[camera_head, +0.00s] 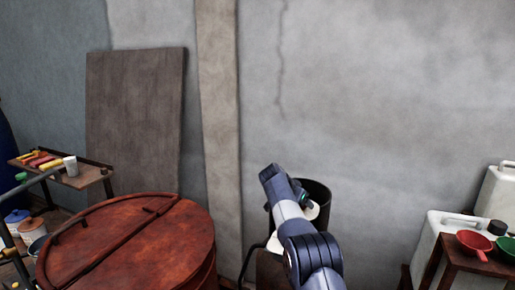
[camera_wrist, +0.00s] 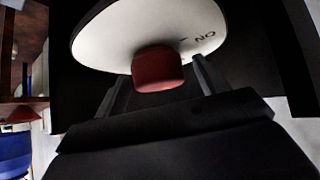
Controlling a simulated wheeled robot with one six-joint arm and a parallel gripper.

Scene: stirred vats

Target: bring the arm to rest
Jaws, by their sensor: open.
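My arm reaches forward in the head view, with my gripper (camera_head: 303,198) beside a dark cylindrical body (camera_head: 318,192) by the wall. A white plate (camera_head: 312,211) shows there behind the wrist. In the wrist view, my gripper (camera_wrist: 159,70) is open, with its two dark fingers spread on either side of a red knob (camera_wrist: 158,70). The knob sits on a white round dial plate (camera_wrist: 110,35) with black lettering. Whether the fingers touch the knob cannot be told. In the head view, the knob is hidden.
A large rusty red lidded vat (camera_head: 130,245) stands left of my arm. A small table (camera_head: 85,178) with tools and a cup is at far left. At right are white canisters (camera_head: 432,240) and a stool (camera_head: 470,262) with red and green bowls. The wall closes off the back.

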